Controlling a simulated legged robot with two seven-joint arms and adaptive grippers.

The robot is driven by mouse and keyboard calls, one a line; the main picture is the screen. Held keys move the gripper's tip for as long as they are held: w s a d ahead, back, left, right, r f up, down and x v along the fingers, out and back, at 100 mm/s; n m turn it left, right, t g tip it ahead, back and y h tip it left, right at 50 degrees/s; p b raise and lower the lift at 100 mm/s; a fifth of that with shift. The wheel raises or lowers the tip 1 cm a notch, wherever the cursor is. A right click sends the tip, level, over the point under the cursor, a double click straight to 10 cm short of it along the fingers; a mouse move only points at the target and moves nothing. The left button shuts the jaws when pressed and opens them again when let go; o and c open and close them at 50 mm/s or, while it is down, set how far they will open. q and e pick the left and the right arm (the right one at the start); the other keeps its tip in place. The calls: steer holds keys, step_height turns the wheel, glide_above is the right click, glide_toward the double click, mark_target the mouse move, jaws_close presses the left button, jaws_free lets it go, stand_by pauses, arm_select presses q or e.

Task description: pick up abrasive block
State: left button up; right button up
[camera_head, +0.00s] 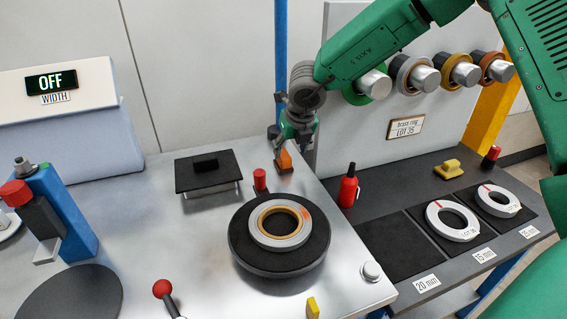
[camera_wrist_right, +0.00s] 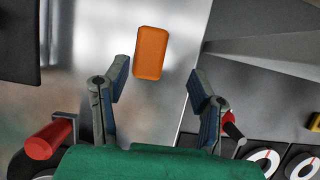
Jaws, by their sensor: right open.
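The abrasive block appears to be the small orange block (camera_head: 285,160) on the metal table near its back right edge. It also shows in the right wrist view as an orange rounded rectangle (camera_wrist_right: 151,53), just beyond and between the fingertips. My right gripper (camera_head: 297,142) is above and slightly right of the block in the head view, pointing down. In the wrist view its two fingers (camera_wrist_right: 160,76) are spread apart with nothing between them. The fingers partly overlap the block's surroundings in the head view, and the exact height gap is hard to tell. My left gripper is not in view.
A black round fixture holding a ring (camera_head: 254,262) and a red-topped post (camera_head: 260,180) stand in front of the block. A red bottle (camera_head: 348,187) and a dark shelf with rings (camera_head: 380,250) are right. The back panel stands close behind.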

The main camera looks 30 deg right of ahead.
mark_target(284, 155)
steer(key=x, duration=0.2)
steer(key=shift+w+d+f, duration=0.2)
steer(key=shift+w+f, duration=0.1)
steer(key=shift+w+a+f+b, duration=0.3)
steer(key=shift+a+f, duration=0.15)
steer(key=shift+a, duration=0.1)
steer(key=shift+w+a+f+b, duration=0.15)
steer(key=shift+w+a+f, duration=0.2)
steer(key=shift+a+f, duration=0.15)
steer(key=shift+a+r, duration=0.2)
steer(key=shift+r, duration=0.1)
steer(key=shift+s+d, duration=0.1)
steer(key=shift+d, duration=0.2)
steer(key=c, duration=0.4)
steer(key=shift+d, duration=0.4)
steer(key=c, duration=0.7)
steer(key=shift+d+f, duration=0.3)
steer(key=shift+d, duration=0.05)
jaws_close()
steer(key=shift+s+a+r, duration=0.1)
steer(key=shift+a+r, duration=0.05)
steer(key=shift+a, duration=0.45)
arm_select(q)
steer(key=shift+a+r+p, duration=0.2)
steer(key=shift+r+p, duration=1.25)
steer(key=shift+p, duration=0.5)
arm_select(e)
step_height(284, 155, up, 18)
